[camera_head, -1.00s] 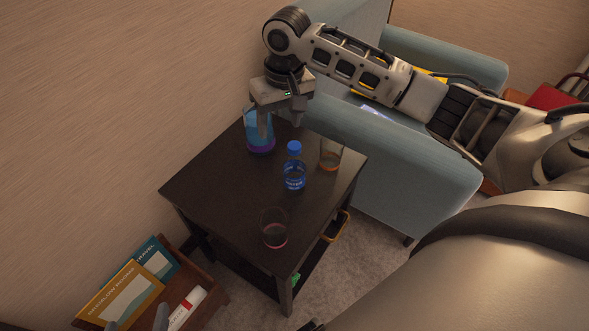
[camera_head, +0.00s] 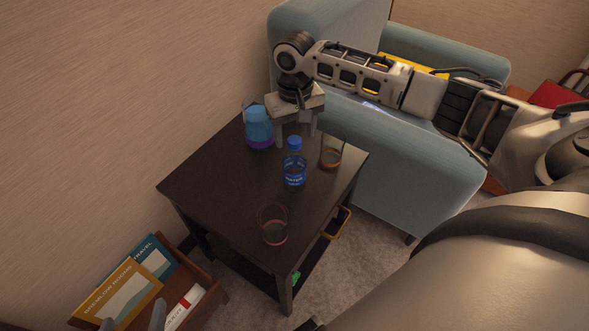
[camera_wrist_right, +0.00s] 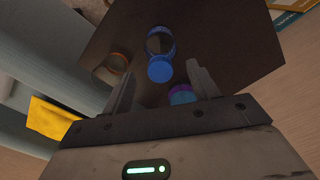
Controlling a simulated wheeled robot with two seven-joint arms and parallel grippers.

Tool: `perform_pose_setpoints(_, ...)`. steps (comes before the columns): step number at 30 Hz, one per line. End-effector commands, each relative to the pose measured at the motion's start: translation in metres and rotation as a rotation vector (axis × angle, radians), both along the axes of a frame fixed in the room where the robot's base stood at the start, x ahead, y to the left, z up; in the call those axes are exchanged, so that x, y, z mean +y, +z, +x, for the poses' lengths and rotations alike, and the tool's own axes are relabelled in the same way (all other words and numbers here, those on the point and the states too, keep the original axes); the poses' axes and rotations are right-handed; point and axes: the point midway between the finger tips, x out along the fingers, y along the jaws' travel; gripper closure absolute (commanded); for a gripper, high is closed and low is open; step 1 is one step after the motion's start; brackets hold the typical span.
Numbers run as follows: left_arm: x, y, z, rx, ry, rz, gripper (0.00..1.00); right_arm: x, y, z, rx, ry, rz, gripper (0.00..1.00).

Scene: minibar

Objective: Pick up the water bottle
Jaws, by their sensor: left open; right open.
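The water bottle (camera_head: 294,172) stands upright on the dark side table (camera_head: 215,185), with a blue cap and blue label. It also shows in the right wrist view (camera_wrist_right: 160,42), its cap toward me between the finger lines. My right gripper (camera_head: 296,137) is open and empty, just behind and above the bottle in the head view. In the right wrist view its fingers (camera_wrist_right: 160,75) are apart, and the bottle lies beyond their tips. My left gripper (camera_head: 132,319) shows only its open fingertips at the bottom left edge, far from the bottle.
A blue-and-purple container (camera_head: 259,128) stands behind left of the bottle. A glass with an orange base (camera_head: 331,154) is close right; another glass (camera_head: 273,226) stands in front. A blue armchair (camera_head: 400,170) borders the table; books (camera_head: 132,290) sit in a low box.

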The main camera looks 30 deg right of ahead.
Motion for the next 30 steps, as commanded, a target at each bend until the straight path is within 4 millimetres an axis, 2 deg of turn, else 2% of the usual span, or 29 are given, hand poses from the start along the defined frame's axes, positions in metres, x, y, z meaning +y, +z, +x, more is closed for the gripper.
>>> perform_pose_setpoints(3, 0.0, -0.003, 0.0, -0.005, 0.0, 0.0, 0.22, 0.0, -0.021, 0.001, 0.003, 0.0, -0.001, 0.4)
perform_pose_setpoints(7, 0.0, -0.002, 0.001, -0.013, -0.001, 0.0, 0.22, 0.0, -0.039, 0.001, 0.001, 0.001, -0.002, 0.4)
perform_pose_setpoints(11, -0.001, -0.001, 0.001, -0.016, -0.002, 0.0, 0.22, -0.001, -0.045, 0.001, 0.0, 0.001, -0.002, 0.4)
perform_pose_setpoints(17, -0.001, -0.001, 0.0, -0.012, -0.004, 0.001, 0.22, -0.001, -0.045, 0.001, -0.001, 0.002, -0.001, 0.4)
perform_pose_setpoints(23, -0.001, -0.002, -0.001, -0.01, -0.005, 0.001, 0.22, 0.0, -0.045, 0.001, 0.0, 0.001, -0.001, 0.96)
perform_pose_setpoints(24, -0.001, -0.003, -0.001, -0.01, -0.005, 0.001, 0.22, 0.0, -0.045, 0.001, 0.0, 0.001, -0.001, 0.98)
perform_pose_setpoints(30, -0.001, -0.003, -0.001, -0.008, -0.005, 0.001, 0.22, 0.0, -0.045, 0.001, 0.0, 0.001, -0.001, 0.99)
